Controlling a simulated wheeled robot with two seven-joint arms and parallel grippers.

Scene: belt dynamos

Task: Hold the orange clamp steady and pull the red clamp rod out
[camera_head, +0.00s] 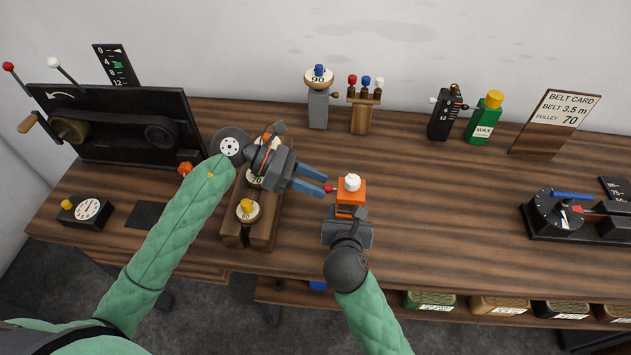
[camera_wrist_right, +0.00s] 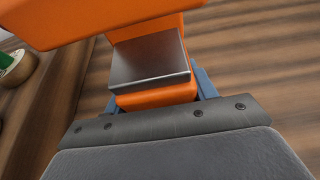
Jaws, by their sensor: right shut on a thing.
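The orange clamp (camera_head: 349,192) stands on the workbench near the middle, with a white knob (camera_head: 351,181) on top. It also shows close up in the right wrist view (camera_wrist_right: 120,22), with a grey metal plate (camera_wrist_right: 148,58) on it. My right gripper (camera_head: 347,214) is shut on its lower part; the blue fingers sit on either side in the wrist view. The red clamp rod's end (camera_head: 329,188) sticks out at the clamp's left side. My left gripper (camera_head: 326,187) is open from the left, its two blue fingertips apart around or just beside the red end. Contact cannot be told.
A wooden rack with numbered pulleys (camera_head: 247,211) stands left of the clamp, partly under my left gripper. A black belt machine (camera_head: 117,128) is at the far left. Knobbed posts (camera_head: 361,112) and a green wax bottle (camera_head: 484,119) stand at the back.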

